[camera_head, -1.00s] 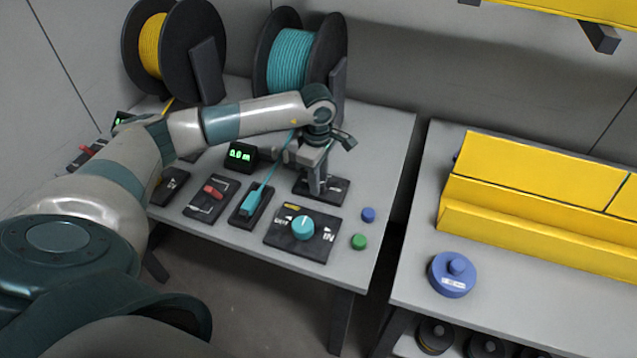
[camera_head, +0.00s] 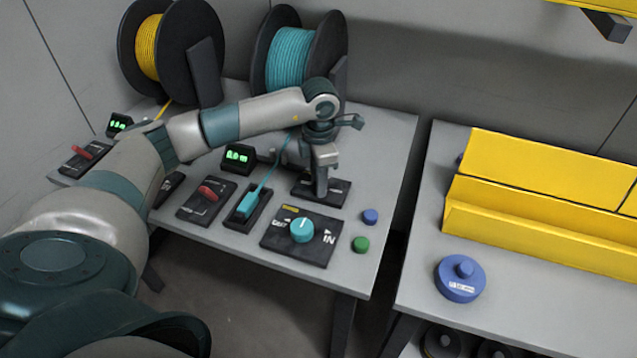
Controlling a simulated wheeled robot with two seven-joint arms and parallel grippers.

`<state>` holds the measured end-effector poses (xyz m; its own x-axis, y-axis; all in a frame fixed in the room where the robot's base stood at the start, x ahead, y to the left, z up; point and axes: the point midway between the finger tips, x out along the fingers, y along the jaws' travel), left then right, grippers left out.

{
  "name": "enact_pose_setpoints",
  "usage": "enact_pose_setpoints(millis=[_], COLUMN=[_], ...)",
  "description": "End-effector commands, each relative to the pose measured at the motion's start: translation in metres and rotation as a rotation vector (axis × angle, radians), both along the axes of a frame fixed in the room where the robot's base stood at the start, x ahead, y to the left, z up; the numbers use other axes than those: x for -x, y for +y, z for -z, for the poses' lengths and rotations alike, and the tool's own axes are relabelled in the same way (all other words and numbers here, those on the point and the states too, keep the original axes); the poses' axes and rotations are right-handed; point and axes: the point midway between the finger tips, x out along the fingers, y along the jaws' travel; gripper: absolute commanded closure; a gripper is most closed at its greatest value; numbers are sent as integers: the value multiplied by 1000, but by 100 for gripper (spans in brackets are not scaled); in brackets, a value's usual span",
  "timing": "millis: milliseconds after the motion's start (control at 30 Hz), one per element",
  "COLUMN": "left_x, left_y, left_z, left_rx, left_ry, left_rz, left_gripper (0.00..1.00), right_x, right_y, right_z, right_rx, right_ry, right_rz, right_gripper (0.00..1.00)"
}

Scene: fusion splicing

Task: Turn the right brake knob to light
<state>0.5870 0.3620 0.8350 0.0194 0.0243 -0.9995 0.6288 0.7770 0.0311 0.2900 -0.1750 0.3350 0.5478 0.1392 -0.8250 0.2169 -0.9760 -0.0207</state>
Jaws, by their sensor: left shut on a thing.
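My left gripper (camera_head: 321,188) reaches down from above onto a black plate (camera_head: 341,195) in front of the teal spool. It is shut on the right brake knob, which the fingers hide almost wholly. White lettering on the plate is too small to read. The fingers point straight down. My right gripper is not in view.
A teal spool (camera_head: 289,62) and a yellow spool (camera_head: 148,48) stand at the back. A yellow bin stands right.

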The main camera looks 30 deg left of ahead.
Motion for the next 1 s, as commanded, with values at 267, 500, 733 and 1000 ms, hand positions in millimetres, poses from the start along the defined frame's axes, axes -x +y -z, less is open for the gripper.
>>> enact_pose_setpoints(millis=[267,500,733,1000], left_x=[-1,-1,-1,-1], left_y=[1,1,0,0], left_z=[-1,-1,-1,-3], left_rx=[-1,0,0,0], left_ry=[-2,-3,-1,-1], left_rz=[-30,-29,-28,-27], left_gripper=[96,96,55,55], right_x=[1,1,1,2], right_y=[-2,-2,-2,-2], right_z=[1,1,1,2], right_rx=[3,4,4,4], right_ry=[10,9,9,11], right_rz=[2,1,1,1], right_gripper=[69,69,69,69])
